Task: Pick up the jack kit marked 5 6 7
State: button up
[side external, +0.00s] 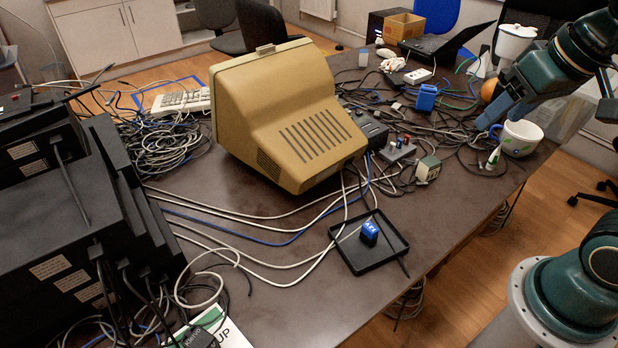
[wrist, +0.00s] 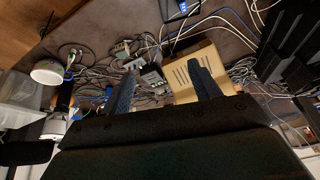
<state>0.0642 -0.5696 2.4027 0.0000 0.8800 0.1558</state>
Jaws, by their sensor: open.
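I cannot read the marking 5 6 7 on anything. A small blue block (side external: 369,233) with white characters, too small to read surely, stands in a black tray (side external: 356,267) near the table's front edge. Its blue top shows at the upper edge of the wrist view (wrist: 182,6). A small pale green and cream block (side external: 428,169) and a grey box with red knobs (side external: 397,150) sit farther back. My gripper (side external: 498,120) is open and empty, high at the right by the white mug, far from the tray. Its two fingers (wrist: 161,70) are spread in the wrist view.
A large tan monitor (side external: 285,115) stands mid-table. Black equipment (side external: 60,230) is stacked at the left. Tangled cables (side external: 165,140) cover much of the back, and several run toward the tray. A white mug (side external: 521,139) and blue container (side external: 426,98) are at the right.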

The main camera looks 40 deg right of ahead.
jog(key=w+d+f+m+g, duration=0.1)
jog(key=w+d+f+m, duration=0.1)
jog(key=w+d+m, duration=0.45)
jog(key=m+g, duration=0.4)
jog(key=m, duration=0.7)
send_over(431, 161)
notch_tip(431, 161, down, 20)
jog(key=f, duration=0.1)
jog(key=shift+r+n, duration=0.25)
jog(key=shift+f, duration=0.1)
jog(key=shift+f, duration=4.2)
jog(key=shift+f, duration=2.6)
jog(key=shift+c, duration=0.4)
